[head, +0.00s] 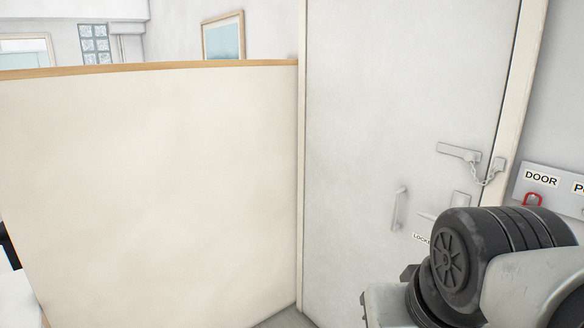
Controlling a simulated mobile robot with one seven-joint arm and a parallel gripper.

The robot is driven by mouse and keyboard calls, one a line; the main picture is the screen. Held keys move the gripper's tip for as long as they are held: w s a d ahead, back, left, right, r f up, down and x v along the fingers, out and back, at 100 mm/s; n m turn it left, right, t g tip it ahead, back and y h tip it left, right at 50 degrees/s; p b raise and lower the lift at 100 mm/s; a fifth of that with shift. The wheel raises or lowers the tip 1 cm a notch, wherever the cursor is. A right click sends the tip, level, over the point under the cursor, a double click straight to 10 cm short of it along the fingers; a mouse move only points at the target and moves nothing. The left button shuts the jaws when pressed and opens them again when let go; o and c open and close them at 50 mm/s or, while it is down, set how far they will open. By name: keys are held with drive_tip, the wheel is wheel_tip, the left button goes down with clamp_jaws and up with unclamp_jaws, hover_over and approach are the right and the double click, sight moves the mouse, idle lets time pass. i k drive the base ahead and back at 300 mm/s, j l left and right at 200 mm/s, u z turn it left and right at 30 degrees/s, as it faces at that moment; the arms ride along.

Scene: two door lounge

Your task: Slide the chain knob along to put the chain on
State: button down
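A white door (395,90) stands on the right side of the head view. A pale metal chain track (457,151) is fixed flat across the door near its right edge. A pale chain (487,174) hangs in a short loop between the track's right end and a small mount (498,163) on the door frame. The chain knob is too small to make out clearly at the track's right end. My arm fills the lower right corner, in front of the lower door. My gripper fingers do not show.
A door handle (399,208) and a latch plate (460,199) sit below the track. A sign with "DOOR" (541,180) and a red padlock symbol is on the right wall. A cream partition (150,190) with a wooden top edge blocks the left side.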

sight(468, 158)
drive_tip(key=z, duration=0.85)
